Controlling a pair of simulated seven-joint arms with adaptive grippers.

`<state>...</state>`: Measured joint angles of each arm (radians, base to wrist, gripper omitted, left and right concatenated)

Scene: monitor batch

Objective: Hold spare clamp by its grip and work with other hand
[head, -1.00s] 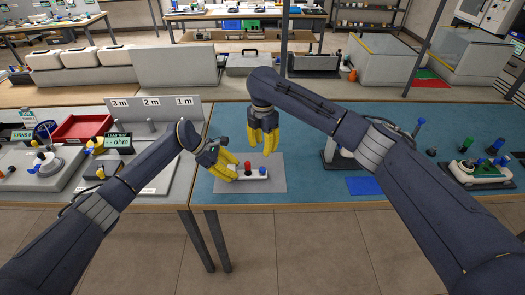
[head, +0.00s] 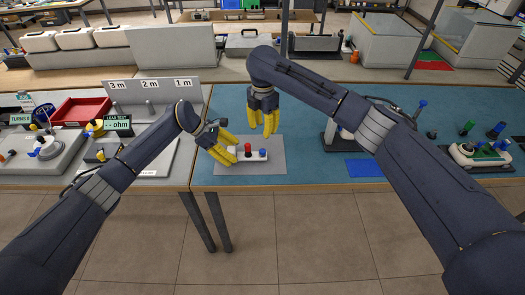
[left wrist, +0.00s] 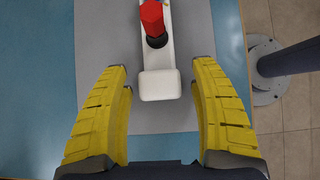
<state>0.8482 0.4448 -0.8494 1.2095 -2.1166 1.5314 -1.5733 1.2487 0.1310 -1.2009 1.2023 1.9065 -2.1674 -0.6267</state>
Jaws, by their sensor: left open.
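A white bar-shaped device with a red knob and a blue knob (head: 262,153) lies on a grey mat (head: 262,169) on the blue bench; I cannot tell for sure that it is the spare clamp. My left gripper (head: 226,150) is open at the device's left end. In the left wrist view, the device's white end (left wrist: 160,86) and red knob (left wrist: 152,18) lie ahead, between the lines of the open yellow fingers (left wrist: 162,100), with gaps on both sides. My right gripper (head: 263,119) hangs above the mat's back edge, apart from the device; its finger opening is unclear.
A blue patch (head: 364,168) and a device with coloured knobs (head: 480,154) are on the right of the bench. A red tray (head: 82,110) and a leak-test display (head: 117,122) stand on the left bench. Bare blue surface lies right of the mat.

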